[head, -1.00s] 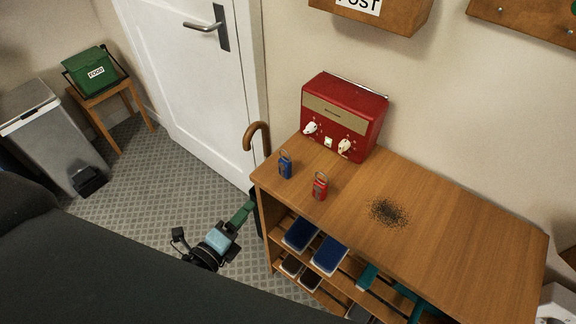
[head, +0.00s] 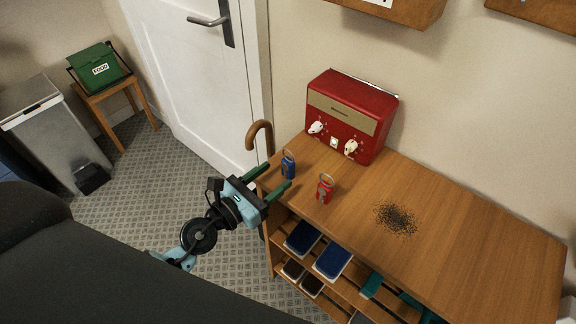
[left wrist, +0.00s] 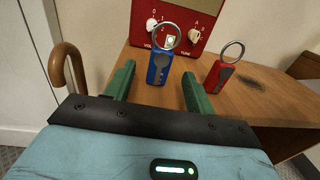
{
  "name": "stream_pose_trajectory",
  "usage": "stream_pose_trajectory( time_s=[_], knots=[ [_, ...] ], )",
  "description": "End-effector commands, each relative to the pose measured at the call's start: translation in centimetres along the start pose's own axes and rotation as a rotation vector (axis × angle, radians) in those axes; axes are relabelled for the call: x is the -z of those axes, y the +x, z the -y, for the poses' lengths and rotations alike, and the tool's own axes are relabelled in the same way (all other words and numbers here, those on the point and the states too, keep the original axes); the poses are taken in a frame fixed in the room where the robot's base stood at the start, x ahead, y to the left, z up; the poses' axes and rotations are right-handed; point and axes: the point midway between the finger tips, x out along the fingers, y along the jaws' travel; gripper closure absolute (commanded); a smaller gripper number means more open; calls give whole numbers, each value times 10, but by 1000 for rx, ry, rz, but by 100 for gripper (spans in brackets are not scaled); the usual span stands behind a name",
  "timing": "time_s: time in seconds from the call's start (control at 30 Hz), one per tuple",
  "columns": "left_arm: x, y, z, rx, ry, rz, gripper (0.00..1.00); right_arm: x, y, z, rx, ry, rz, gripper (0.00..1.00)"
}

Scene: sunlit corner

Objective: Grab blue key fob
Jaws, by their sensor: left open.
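The blue key fob (head: 288,166) stands upright with its metal ring on top, near the left end of the wooden cabinet top. It also shows in the left wrist view (left wrist: 158,70), between and a little beyond the two green fingers. My left gripper (head: 274,178) is open and empty at the cabinet's left edge, its fingers pointing toward the blue fob. In the left wrist view the left gripper (left wrist: 158,92) has one finger on each side of the fob's line, with space on both sides. My right gripper is not in view.
A red key fob (head: 325,189) stands to the right of the blue one. A red radio (head: 349,115) stands behind them. A cane handle (head: 259,136) rises beside the cabinet's left end. The cabinet top (head: 480,225) is clear to the right, apart from a dark speckled patch.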

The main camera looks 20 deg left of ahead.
Motion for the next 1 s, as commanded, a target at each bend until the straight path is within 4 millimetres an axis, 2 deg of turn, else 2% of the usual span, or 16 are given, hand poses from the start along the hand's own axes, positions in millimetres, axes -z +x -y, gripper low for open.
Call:
stream_pose_trajectory(
  time_s=[0.27, 0.43, 0.6, 0.87, 0.9, 1.0],
  knots=[
    [-4, 13, 0, -1, -1, 2, 45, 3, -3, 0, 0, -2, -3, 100],
    [-12, 38, 0, -2, -1, 6, 45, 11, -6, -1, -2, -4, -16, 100],
    [-8, 54, 1, 0, -2, 1, 45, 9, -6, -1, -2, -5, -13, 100],
    [-7, 58, 1, 0, -2, -1, 45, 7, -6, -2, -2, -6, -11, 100],
    [-7, 58, 1, 0, -2, -1, 47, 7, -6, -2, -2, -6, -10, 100],
    [-7, 57, 1, 0, -2, 0, 60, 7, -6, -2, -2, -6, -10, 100]
  ],
)
